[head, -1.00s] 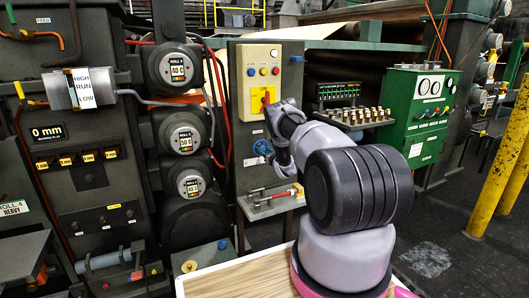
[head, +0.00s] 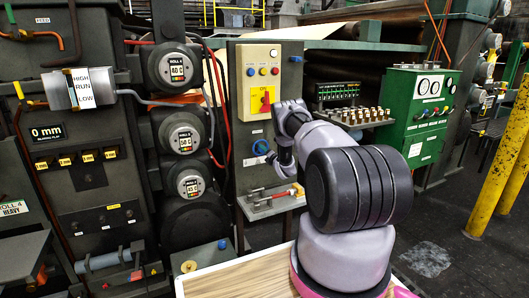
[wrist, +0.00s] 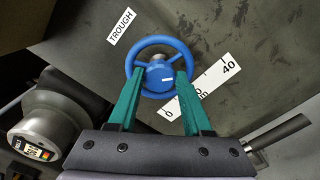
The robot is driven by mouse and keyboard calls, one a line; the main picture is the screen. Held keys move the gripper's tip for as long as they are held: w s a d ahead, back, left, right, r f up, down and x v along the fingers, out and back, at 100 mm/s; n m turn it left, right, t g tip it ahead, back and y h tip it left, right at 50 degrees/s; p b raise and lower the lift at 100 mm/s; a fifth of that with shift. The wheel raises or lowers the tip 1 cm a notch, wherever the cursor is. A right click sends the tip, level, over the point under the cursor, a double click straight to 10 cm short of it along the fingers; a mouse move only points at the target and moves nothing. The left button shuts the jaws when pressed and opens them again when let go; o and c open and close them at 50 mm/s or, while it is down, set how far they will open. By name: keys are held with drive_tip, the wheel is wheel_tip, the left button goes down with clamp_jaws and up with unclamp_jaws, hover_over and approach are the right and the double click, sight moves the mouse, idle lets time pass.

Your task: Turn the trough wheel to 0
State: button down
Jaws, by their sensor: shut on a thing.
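The blue trough wheel (wrist: 184,52) is a spoked handwheel on a dark panel, with a TROUGH label (wrist: 121,27) above it to the left. It also shows in the head view (head: 261,147). A white scale (wrist: 205,88), marked 0 at its lower left and 40 at its upper right, lies to the right of the wheel. My gripper (wrist: 159,76) is shut on the wheel, its two teal fingers lying across the lower rim on either side of the hub. I cannot make out a pointer on the scale. In the head view my wrist hides the fingers.
A yellow switch box (head: 263,76) with a red handle is above the wheel. A small shelf (head: 271,204) with tools juts out below it. A round roll gauge (wrist: 37,146) is at the lower left of the wrist view. A green cabinet (head: 416,120) stands to the right.

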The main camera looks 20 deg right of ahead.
drive_tip(key=n, duration=0.7)
drive_tip(key=shift+a+n, duration=0.1)
drive_tip(key=shift+n, duration=0.2)
idle(5.2)
